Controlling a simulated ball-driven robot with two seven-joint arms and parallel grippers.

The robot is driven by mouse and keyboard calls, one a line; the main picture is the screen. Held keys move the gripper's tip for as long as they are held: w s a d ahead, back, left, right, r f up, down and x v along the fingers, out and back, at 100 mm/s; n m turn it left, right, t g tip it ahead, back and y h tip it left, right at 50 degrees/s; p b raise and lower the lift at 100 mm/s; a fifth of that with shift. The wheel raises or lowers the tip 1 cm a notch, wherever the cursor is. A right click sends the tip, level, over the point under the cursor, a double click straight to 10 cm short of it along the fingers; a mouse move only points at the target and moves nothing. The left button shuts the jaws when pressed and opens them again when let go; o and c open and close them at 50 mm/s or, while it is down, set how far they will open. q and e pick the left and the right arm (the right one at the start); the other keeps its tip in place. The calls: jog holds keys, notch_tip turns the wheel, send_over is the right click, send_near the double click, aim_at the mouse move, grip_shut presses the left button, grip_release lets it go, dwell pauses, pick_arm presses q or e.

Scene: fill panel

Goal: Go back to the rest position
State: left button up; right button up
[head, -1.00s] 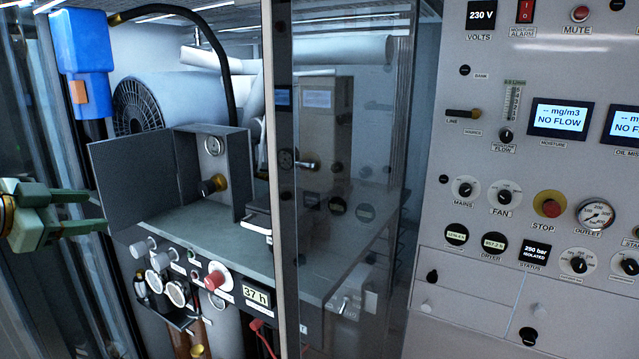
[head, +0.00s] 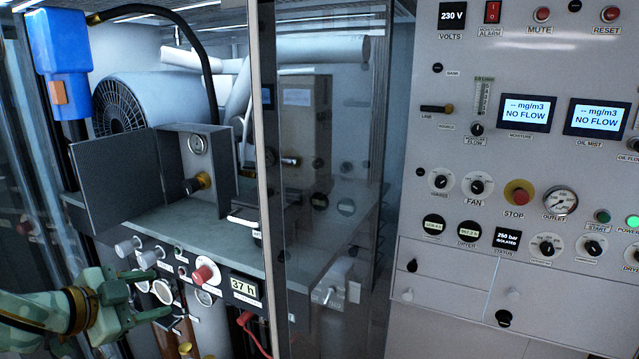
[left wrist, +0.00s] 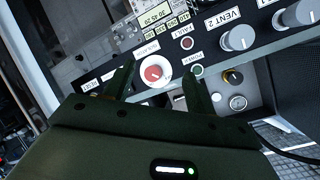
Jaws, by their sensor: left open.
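My left gripper (head: 160,297) is at the lower left of the head view, with its jaws open and nothing between the fingers. It is in front of the lower control strip, near the gauges and white knobs below the shelf. In the left wrist view the two dark green fingers (left wrist: 160,90) stand apart. A red round button (left wrist: 153,73) shows beyond and between them; I cannot tell the exact distance. My right gripper is in neither view.
An open grey door (head: 125,180) stands on the shelf above the gripper. A blue unit (head: 58,55) is at upper left. A clear panel (head: 320,200) stands mid-view. The white control panel (head: 590,90) fills the right. A red hose (head: 255,335) hangs below the strip.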

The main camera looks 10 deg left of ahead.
pick_arm(q)
jog(key=s+d+f+y, duration=0.2)
jog(key=s+d+f, duration=0.2)
jog(key=d+f, duration=0.8)
jog(key=s+a+f+n+g+y, duration=0.2)
jog(key=s+f+g+y, duration=0.1)
jog(key=s, duration=0.4)
jog(key=s+a+f+n+g+y, duration=0.1)
jog(key=s+f+n+g+y, duration=0.1)
jog(key=s+f+y, duration=0.35)
jog(key=s+d+f+g+h+b, duration=0.2)
jog(key=s+f+b, duration=0.15)
jog(key=f, duration=1.35)
jog(key=s+d+f+g+h+b, duration=0.1)
jog(key=s+d+f+h+b, duration=0.3)
jog(key=f, duration=1.4)
jog(key=s+a+f+n+g+b, duration=0.1)
jog(key=s+f+n+g+b, duration=0.2)
jog(key=s+f+b, duration=0.5)
jog(key=s+f, duration=1)
jog(key=f, duration=0.4)
jog(key=shift+s+a+n+b, duration=0.25)
jog(key=shift+a+n+b, duration=0.05)
jog(key=shift+a, duration=0.1)
jog(key=shift+g+h, duration=0.25)
jog(key=shift+g, duration=0.05)
